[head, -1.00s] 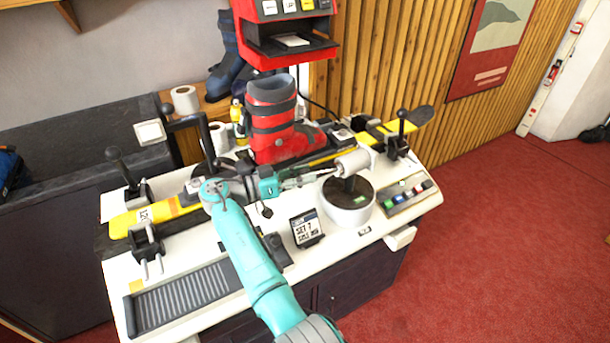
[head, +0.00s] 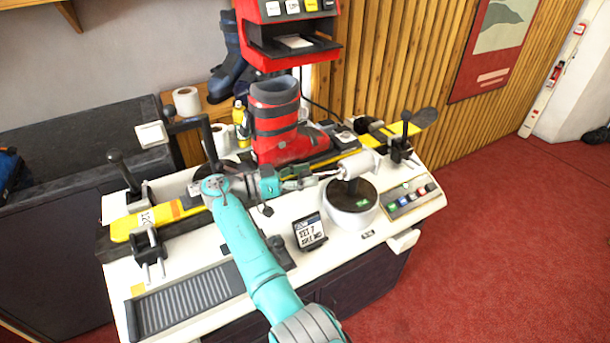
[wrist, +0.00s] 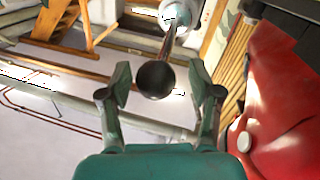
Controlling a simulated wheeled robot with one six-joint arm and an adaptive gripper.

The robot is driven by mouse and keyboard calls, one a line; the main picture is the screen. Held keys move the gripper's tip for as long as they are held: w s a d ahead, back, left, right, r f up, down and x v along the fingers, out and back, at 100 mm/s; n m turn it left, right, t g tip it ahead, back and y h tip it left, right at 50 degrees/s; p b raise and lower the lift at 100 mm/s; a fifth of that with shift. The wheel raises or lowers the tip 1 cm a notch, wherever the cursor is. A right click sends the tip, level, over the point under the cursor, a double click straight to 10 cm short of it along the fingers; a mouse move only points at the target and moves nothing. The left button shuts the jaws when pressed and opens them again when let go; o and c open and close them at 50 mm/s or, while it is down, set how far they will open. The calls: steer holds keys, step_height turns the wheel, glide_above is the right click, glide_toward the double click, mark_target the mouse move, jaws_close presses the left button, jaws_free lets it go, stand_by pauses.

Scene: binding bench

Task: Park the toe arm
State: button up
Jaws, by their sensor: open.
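The toe arm appears to be the thin metal rod (wrist: 169,42) with a dark ball knob (wrist: 155,80) at its near end. In the head view it runs from a white cylinder (head: 360,164) over a round white pedestal (head: 350,212) with a brown top. My gripper (head: 304,182) is beside the red boot's toe, at the rod's free end. In the wrist view my gripper (wrist: 160,95) is open, with the knob between its fingers and gaps visible on both sides. The rod's far pivot is unclear.
A red ski boot (head: 284,140) stands on a yellow ski (head: 160,218) clamped along the bench, close behind my gripper; its red shell (wrist: 286,95) fills the right of the wrist view. A small display (head: 310,232), a button panel (head: 411,200) and black-handled clamps (head: 404,137) stand around.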

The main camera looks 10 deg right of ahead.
steer(key=shift+a, duration=0.1)
steer(key=s+a, duration=0.2)
steer(key=a, duration=0.9)
steer(key=shift+a, duration=0.35)
